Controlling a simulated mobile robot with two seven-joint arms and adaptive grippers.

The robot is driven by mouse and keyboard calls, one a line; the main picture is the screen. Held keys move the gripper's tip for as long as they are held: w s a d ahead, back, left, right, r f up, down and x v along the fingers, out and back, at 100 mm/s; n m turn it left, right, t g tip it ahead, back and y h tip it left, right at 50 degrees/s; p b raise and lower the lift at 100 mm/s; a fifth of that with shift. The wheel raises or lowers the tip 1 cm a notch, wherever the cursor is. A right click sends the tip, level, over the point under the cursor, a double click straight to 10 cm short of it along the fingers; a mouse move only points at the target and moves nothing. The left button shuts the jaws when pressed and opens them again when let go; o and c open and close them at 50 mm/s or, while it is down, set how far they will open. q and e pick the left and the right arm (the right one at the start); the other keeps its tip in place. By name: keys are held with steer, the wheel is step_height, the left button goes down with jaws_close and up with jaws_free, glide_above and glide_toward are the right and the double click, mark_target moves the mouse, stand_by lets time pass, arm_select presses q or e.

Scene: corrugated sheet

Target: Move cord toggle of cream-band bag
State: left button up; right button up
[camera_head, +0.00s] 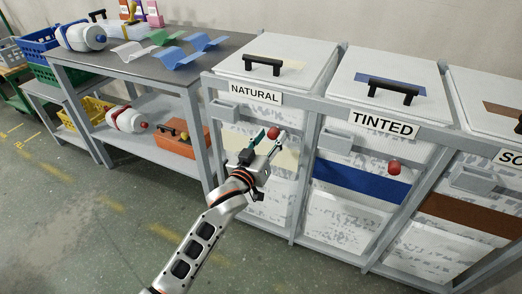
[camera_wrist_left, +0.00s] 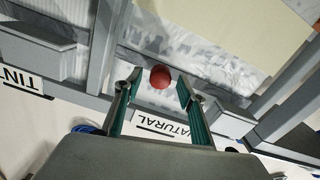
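The cream-band bag (camera_head: 285,190) hangs in the grey rack under the NATURAL label (camera_head: 254,94). Its cream band (camera_head: 287,156) is partly hidden by my left gripper; the band also shows in the wrist view (camera_wrist_left: 235,35). The red ball-shaped cord toggle (camera_head: 273,133) is at the front of this bag. In the wrist view the toggle (camera_wrist_left: 160,76) lies between the tips of my left gripper (camera_wrist_left: 157,84), with a visible gap on each side. My left gripper (camera_head: 262,144) is open. My right gripper is not in view.
To the right, a blue-band bag (camera_head: 360,183) under the TINTED label has its own red toggle (camera_head: 394,167). A brown-band bag (camera_head: 465,212) is beyond it. Grey holders (camera_head: 223,110) stick out from the rack. A metal table (camera_head: 185,75) with bottles and corrugated sheets stands left.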

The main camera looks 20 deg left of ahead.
arm_select(q)
steer(key=s, duration=0.9)
steer(key=shift+a+r, duration=0.1)
